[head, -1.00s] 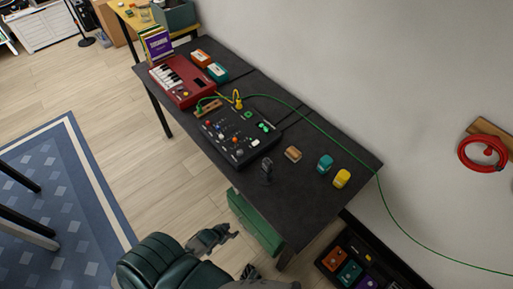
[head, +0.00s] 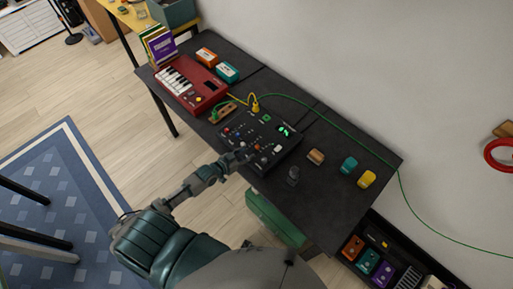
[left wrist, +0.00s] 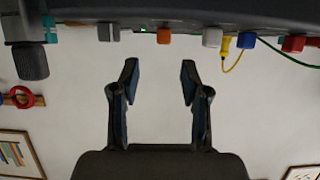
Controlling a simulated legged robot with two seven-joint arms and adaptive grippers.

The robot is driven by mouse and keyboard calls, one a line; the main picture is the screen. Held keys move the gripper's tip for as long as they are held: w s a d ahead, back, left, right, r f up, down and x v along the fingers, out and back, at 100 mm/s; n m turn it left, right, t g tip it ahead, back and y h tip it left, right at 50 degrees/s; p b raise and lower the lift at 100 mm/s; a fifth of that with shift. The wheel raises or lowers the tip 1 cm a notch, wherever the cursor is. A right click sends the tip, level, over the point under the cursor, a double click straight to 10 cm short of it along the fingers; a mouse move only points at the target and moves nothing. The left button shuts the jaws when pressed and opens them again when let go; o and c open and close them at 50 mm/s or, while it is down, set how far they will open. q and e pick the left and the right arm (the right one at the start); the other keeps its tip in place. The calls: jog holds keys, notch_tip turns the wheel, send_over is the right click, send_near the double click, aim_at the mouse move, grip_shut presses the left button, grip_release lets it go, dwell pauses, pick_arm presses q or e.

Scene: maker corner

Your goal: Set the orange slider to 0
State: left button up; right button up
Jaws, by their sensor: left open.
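The orange slider cap (left wrist: 164,35) shows in the left wrist view on the edge of the black control panel, between a grey cap (left wrist: 108,32) and a white cap (left wrist: 212,38). The black panel (head: 287,150) lies on the dark table in the head view. My left gripper (head: 246,154) is at the panel's near edge, over some of its controls. In the left wrist view my left gripper (left wrist: 157,75) is open and empty, its two fingers pointing toward the panel and apart from the orange cap. The slider's exact setting cannot be read. My right gripper is not in view.
A red keyboard (head: 193,84) stands left of the panel. A dark knob-like object (head: 293,175), a tan block (head: 316,157), a teal block (head: 348,165) and a yellow block (head: 367,179) stand to the right. A green cable (head: 338,136) runs along the table's back.

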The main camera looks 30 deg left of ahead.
aim_at(256, 147)
pick_arm(q)
jog(key=x, duration=0.4)
jog(key=a+x, duration=0.1)
jog(key=x, duration=0.2)
jog(key=shift+w+a+f+b, duration=0.15)
jog(key=shift+f+b, duration=0.1)
jog(key=shift+b, duration=0.15)
jog(key=shift+w, duration=0.15)
jog(key=shift+d, duration=0.6)
jog(key=c, duration=0.7)
grip_shut()
jog(key=shift+a, duration=0.2)
